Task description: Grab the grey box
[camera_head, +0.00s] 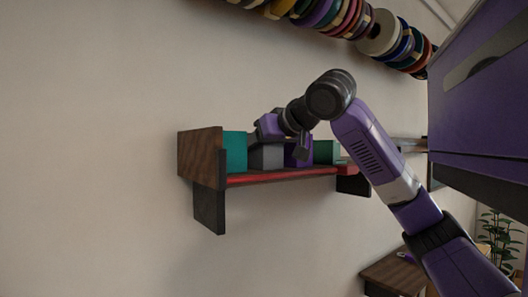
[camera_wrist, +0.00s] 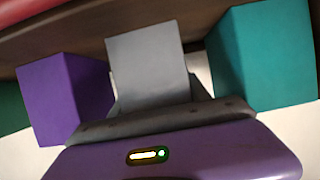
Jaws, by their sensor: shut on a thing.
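The grey box (camera_head: 266,158) stands on the wall shelf in the head view, between a teal box (camera_head: 235,153) and a purple box (camera_head: 298,154). My gripper (camera_head: 268,141) is at the upper part of the grey box. In the wrist view the grey box (camera_wrist: 148,65) is centred right in front of my gripper (camera_wrist: 155,98), with the purple box (camera_wrist: 62,98) to its left and the teal box (camera_wrist: 262,58) to its right. My gripper is shut on the grey box. Its fingers are mostly hidden. The box still appears to be on the shelf.
The wooden shelf (camera_head: 200,157) has a side panel at its left end and a red front edge. A green box (camera_head: 327,152) stands at the right. Cord spools (camera_head: 376,33) hang above. Neighbouring boxes stand close on both sides.

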